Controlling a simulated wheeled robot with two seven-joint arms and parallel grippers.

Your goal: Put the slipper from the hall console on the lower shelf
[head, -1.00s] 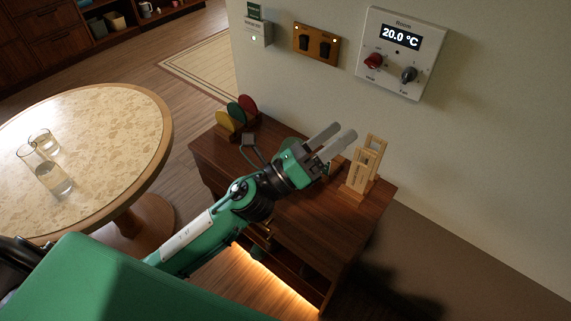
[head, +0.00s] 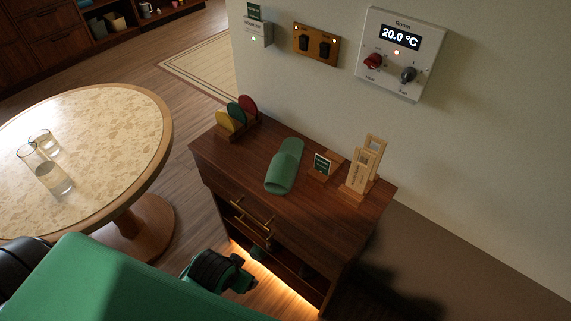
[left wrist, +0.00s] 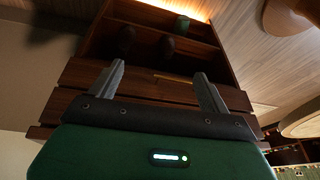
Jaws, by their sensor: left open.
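A green slipper (head: 285,167) lies on the brown top of the hall console (head: 300,222), between the coloured discs and the small sign. My left wrist is low in front of the console in the head view, well below the slipper; its fingers are not clear there. In the left wrist view my left gripper (left wrist: 158,78) is open and empty, facing the console's drawer front and open shelves. The shelves hold a green item (left wrist: 181,24) near the glowing strip and two dark rounded items (left wrist: 126,38). My right gripper is not in view.
On the console stand yellow, green and red discs (head: 238,112), a small sign (head: 322,165) and a wooden stand (head: 364,165). Brass handles (head: 250,218) stick out in front. A round table (head: 90,125) with glasses is at the left. A thermostat hangs on the wall.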

